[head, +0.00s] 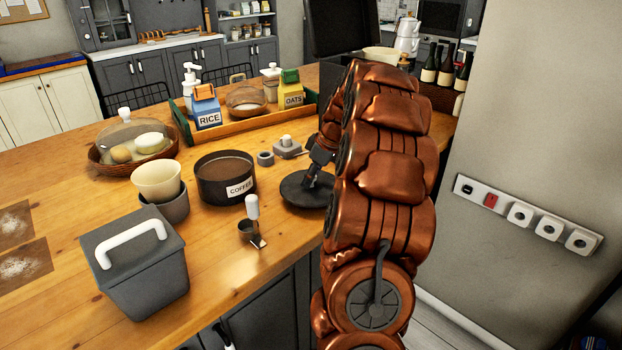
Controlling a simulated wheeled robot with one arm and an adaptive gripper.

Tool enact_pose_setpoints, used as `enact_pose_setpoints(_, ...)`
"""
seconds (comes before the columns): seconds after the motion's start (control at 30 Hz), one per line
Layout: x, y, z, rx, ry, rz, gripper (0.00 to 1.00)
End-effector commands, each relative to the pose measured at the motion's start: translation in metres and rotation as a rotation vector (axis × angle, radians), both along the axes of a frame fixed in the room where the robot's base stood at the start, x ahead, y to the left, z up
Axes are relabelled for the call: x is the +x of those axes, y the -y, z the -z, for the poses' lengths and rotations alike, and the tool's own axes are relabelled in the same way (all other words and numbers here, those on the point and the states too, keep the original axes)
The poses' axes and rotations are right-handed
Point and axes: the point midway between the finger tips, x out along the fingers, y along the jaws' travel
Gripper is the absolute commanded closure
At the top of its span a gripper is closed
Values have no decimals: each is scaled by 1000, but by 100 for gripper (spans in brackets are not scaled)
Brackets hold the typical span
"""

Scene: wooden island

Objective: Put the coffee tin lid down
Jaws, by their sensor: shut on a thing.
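The coffee tin lid (298,197) is a dark round disc to the right of the coffee tin. My gripper (312,177) is shut on it from above, near its middle. The lid looks about level, close over the wooden top near its front edge; I cannot tell whether it touches the wood. The coffee tin (212,190) is a wide dark tin with a white COFFEE label. It stands open and shows brown contents. My copper arm hides what lies behind the gripper on the right.
A small scoop with a white handle (252,207) stands between tin and front edge. Grey pieces (287,147) lie behind the lid. A cream bowl (157,180), a grey lidded bin (140,270) and a green-edged tray (228,132) occupy the island (60,170). Wood is bare at front centre.

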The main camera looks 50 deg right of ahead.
Motion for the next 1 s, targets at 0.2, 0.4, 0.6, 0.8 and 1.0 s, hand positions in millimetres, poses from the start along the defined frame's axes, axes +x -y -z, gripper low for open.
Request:
enact_pose_setpoints(0.2, 0, 1, 14, -1, -1, 0, 99)
enact_pose_setpoints(0.4, 0, 1, 14, -2, 1, 1, 99)
enact_pose_setpoints(0.6, 0, 1, 16, -2, 1, 1, 63)
enact_pose_setpoints(0.8, 0, 1, 16, -2, 1, 1, 44)
enact_pose_setpoints(1.0, 0, 1, 16, -2, 1, 1, 44)
